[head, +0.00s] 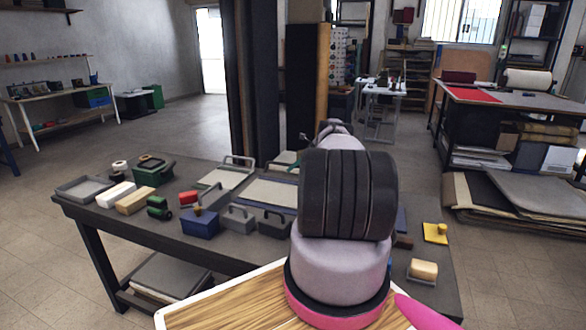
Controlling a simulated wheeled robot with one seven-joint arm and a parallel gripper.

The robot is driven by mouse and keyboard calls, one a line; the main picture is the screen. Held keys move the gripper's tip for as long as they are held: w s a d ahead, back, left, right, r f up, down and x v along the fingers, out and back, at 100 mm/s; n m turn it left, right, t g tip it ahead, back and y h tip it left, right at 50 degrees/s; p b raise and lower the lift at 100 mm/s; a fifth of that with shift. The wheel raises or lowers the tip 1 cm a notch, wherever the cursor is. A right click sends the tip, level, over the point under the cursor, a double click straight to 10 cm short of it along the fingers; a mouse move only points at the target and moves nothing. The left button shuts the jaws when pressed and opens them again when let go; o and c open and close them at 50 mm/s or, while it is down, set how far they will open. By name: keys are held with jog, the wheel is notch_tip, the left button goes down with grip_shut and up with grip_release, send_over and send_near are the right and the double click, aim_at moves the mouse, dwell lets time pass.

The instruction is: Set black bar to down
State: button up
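A dark work table (135,226) carries several small boxes and panels with bar-shaped handles. A dark grey box with a black bar handle (275,222) stands near the middle of the table, left of my arm. A similar grey box (238,221) stands beside it on the left. A flat panel with a raised bar frame (228,177) lies behind them. I cannot tell for certain which of these is the black bar, or its exact angle. My arm rises large in the foreground and covers the table's middle right. My gripper cannot be made out beyond it.
A blue box (201,223), a green box (153,173), a grey tray (84,189) and blocks crowd the table's left. A yellow plate with a knob (435,233) and a cream block (423,270) lie right. Dark columns stand behind. Floor left is open.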

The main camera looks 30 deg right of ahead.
jog(key=v, duration=1)
jog(key=shift+s+d+r, duration=0.2)
jog(key=shift+d+r, duration=0.05)
jog(key=shift+r, duration=0.05)
